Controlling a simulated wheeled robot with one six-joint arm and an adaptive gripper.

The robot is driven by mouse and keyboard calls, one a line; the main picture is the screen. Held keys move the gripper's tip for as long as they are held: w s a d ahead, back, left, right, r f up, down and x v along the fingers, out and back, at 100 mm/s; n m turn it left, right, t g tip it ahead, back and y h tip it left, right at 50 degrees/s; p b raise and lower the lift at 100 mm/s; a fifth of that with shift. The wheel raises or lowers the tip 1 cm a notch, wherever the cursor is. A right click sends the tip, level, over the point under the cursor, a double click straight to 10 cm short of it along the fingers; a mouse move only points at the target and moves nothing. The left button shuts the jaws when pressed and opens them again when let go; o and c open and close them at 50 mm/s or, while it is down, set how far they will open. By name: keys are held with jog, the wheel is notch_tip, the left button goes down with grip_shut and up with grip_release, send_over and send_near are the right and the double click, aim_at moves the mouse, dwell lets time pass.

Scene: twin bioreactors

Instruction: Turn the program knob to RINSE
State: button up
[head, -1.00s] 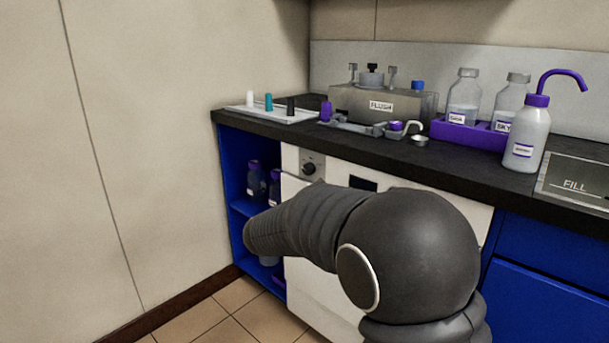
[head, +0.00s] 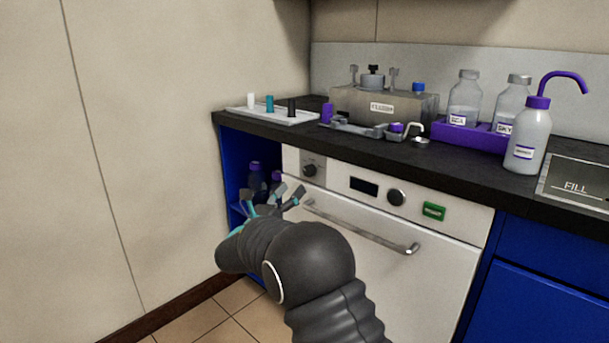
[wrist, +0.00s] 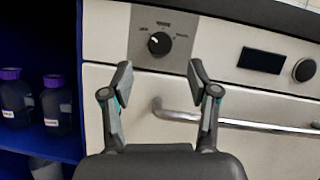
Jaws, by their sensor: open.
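The program knob (head: 309,170) is a small dark round knob on a grey plate at the left end of the white appliance's front panel. In the wrist view the knob (wrist: 159,43) shows between and beyond the fingertips, with a pale mark on its upper left and labels around it too small to read surely. My gripper (head: 272,193) is open and empty, below and left of the knob in the head view. In the wrist view my gripper (wrist: 158,75) has its fingers spread apart, and they do not touch the knob.
Beside the knob, the panel has a dark display (head: 364,187), another round knob (head: 397,198) and a green switch (head: 433,211). A bar handle (head: 360,228) crosses the door below. Purple-capped bottles (wrist: 55,103) stand in the blue shelf at left. A black counter (head: 400,160) overhangs the panel.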

aim_at(307, 172)
jog(key=x, duration=0.7)
grip_shut()
